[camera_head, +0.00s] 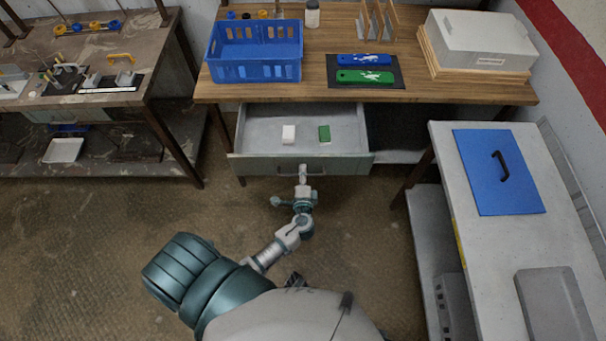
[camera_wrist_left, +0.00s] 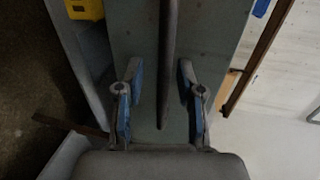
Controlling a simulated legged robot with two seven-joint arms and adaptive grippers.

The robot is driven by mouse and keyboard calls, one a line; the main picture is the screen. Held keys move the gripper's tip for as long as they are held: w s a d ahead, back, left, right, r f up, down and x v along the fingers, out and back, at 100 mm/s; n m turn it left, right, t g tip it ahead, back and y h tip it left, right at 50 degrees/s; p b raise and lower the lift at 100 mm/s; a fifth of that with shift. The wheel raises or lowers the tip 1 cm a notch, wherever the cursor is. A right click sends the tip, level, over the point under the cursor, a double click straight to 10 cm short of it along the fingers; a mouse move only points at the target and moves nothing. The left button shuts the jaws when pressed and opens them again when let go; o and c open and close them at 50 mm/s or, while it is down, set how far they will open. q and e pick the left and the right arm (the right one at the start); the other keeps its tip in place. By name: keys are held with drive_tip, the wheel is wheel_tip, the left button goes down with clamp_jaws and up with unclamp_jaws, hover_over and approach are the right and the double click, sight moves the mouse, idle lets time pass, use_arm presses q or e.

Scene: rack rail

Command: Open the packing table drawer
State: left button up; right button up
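The packing table (camera_head: 380,92) has a wooden top. Its grey drawer (camera_head: 258,130) is pulled out, with the inside visible. A white block (camera_head: 288,133) and a green block (camera_head: 324,133) lie in it. My left gripper (camera_head: 303,170) is at the middle of the drawer front (camera_head: 255,166). In the left wrist view the fingers of my left gripper (camera_wrist_left: 160,90) are apart, one on each side of the dark bar handle (camera_wrist_left: 168,60). Gaps show between the handle and both fingers. My right gripper is not in view.
A blue crate (camera_head: 253,70), a dark mat with blue and green tools, and a white box (camera_head: 480,38) stand on the tabletop. A side table (camera_head: 470,235) with a blue panel (camera_head: 490,190) is at the right. A workbench (camera_head: 125,50) is at the left. Floor is clear before the drawer.

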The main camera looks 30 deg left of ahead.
use_arm(q)
drive_tip(key=v, duration=1.2)
drive_tip(key=shift+f, duration=0.1)
